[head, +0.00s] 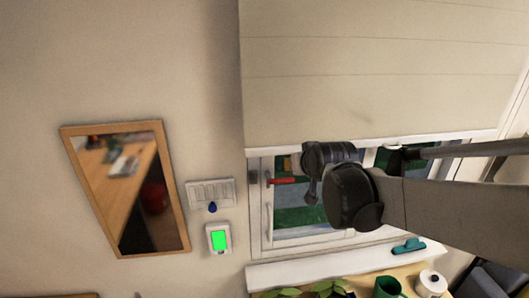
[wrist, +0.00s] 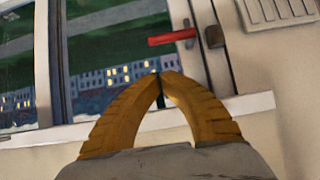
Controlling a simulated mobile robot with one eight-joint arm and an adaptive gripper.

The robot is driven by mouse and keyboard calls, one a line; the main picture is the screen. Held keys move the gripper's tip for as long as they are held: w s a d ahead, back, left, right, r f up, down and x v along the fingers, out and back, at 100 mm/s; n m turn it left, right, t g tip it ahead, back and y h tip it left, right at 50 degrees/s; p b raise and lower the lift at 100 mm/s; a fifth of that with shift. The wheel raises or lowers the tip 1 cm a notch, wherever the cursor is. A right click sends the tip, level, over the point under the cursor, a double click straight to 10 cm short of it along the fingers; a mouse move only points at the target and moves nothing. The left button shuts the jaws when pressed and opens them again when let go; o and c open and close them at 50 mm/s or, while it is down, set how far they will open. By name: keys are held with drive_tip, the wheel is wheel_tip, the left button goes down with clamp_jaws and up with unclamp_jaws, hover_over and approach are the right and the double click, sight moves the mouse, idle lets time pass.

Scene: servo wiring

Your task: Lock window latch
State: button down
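The red window latch handle (wrist: 172,38) lies roughly level on the white window frame in the wrist view, its right end near a dark bracket (wrist: 213,37). In the head view the red handle (head: 281,181) shows just left of my gripper (head: 313,188). The window (head: 268,215) looks closed, with night buildings behind the glass. In the wrist view my gripper (wrist: 161,76) has its two orange fingers curved together, tips meeting or nearly so, with nothing seen held. The tips appear below the handle and apart from it.
A pale blind (head: 380,80) covers the upper window. A wall switch panel (head: 210,193), a green-screened thermostat (head: 218,239) and a mirror (head: 125,190) are on the left wall. The sill (head: 320,268) stands above a table with plants and a white roll (head: 432,284).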

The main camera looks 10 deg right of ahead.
drive_tip(key=w+f, duration=0.1)
drive_tip(key=f, duration=0.2)
drive_tip(key=w+f, duration=0.1)
drive_tip(key=f, duration=0.1)
drive_tip(key=shift+w+f, duration=0.1)
drive_tip(key=shift+w, duration=0.2)
drive_tip(key=shift+f, duration=0.1)
drive_tip(key=shift+d+f+b, duration=0.1)
drive_tip(key=shift+f+b, duration=0.05)
drive_tip(key=shift+b, duration=0.15)
drive_tip(key=shift+d+f+m+y+b, duration=0.1)
drive_tip(key=shift+f+m+y+b, duration=0.25)
drive_tip(key=shift+m+y+b, duration=0.2)
